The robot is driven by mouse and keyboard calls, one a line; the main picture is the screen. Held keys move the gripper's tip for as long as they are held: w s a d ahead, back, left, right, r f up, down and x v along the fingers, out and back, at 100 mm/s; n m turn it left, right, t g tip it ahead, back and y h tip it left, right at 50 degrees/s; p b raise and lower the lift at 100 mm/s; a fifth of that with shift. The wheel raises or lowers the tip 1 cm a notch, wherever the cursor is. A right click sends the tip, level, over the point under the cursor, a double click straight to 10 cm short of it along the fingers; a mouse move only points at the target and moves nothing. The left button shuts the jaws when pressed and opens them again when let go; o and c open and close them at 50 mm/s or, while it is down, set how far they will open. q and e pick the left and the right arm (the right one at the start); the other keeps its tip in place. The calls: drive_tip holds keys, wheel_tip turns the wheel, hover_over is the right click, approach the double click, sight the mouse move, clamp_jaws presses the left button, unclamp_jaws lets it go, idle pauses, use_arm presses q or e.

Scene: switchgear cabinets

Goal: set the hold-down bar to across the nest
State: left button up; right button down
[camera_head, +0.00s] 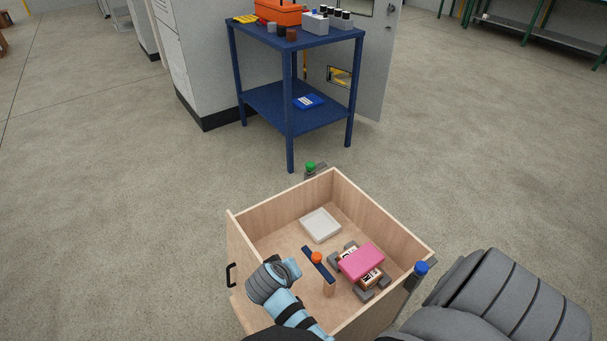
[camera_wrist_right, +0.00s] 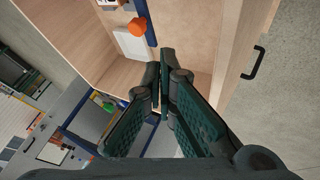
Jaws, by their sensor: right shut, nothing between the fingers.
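The hold-down bar is a dark blue strip (camera_head: 306,252) with an orange knob (camera_head: 316,258). It lies beside the nest, to its left in the head view, not across it. In the right wrist view the knob (camera_wrist_right: 139,26) and the bar (camera_wrist_right: 149,36) are at the top. The nest's grey corner blocks (camera_head: 364,294) surround a printed piece with a pink block (camera_head: 361,261) on top. My right gripper (camera_wrist_right: 163,78) is shut and empty, its fingertips apart from the knob. In the head view its fingers cannot be made out. My left gripper is not in view.
A wooden box (camera_head: 293,196) encloses the bar and nest, with a white tray (camera_head: 320,225) inside and a black handle (camera_head: 230,274) on its left wall. Green and blue knobs (camera_head: 421,268) sit at its outer corners. A blue table (camera_head: 290,100) stands beyond.

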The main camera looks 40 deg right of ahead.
drive_tip(key=b, duration=0.5)
approach(318, 261)
drive_tip(key=w+a+f, duration=0.3)
use_arm(q)
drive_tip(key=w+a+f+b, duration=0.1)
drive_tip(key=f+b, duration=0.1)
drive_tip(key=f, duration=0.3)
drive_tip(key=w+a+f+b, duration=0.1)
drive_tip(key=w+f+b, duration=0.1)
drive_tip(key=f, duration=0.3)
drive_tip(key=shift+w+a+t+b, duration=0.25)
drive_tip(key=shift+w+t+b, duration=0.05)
drive_tip(key=shift+b, duration=0.45)
use_arm(e)
drive_tip(key=x, duration=0.9)
drive_tip(key=shift+w+d+r, duration=0.15)
drive_tip(key=shift+w+r, duration=0.05)
drive_tip(key=shift+w, duration=0.05)
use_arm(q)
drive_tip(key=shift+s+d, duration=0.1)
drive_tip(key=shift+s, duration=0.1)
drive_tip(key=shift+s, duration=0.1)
use_arm(e)
drive_tip(key=shift+d, duration=0.1)
